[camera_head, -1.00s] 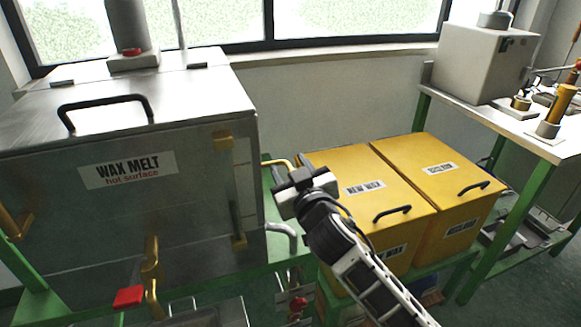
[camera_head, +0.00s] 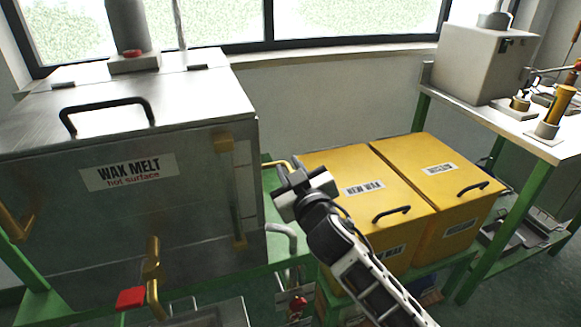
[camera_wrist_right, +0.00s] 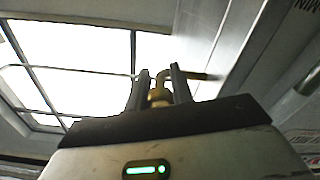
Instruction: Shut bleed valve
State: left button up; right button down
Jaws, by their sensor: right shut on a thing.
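My right gripper (camera_head: 287,178) is beside the right side of the wax melt tank (camera_head: 60,220), at the brass pipe (camera_head: 276,162) that comes out of it. In the right wrist view the two dark fingers (camera_wrist_right: 160,80) are closed on a small brass part, which looks like the bleed valve (camera_wrist_right: 160,94). My left gripper is not in view.
Two yellow bins, labelled new wax (camera_head: 340,165) and another label (camera_head: 425,155), stand just right of the gripper. A grey bent pipe (camera_head: 286,232) and red knob (camera_head: 298,304) are below the gripper.

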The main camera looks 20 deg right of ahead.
pick_arm(q)
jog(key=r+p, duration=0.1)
jog(key=p, duration=0.2)
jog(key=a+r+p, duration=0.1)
jog(key=p, duration=0.2)
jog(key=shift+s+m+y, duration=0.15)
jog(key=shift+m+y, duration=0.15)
pick_arm(e)
jog(key=n, duration=1.6)
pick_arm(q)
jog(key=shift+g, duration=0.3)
pick_arm(e)
jog(key=shift+n, duration=0.3)
jog(key=c, duration=1.2)
grip_release()
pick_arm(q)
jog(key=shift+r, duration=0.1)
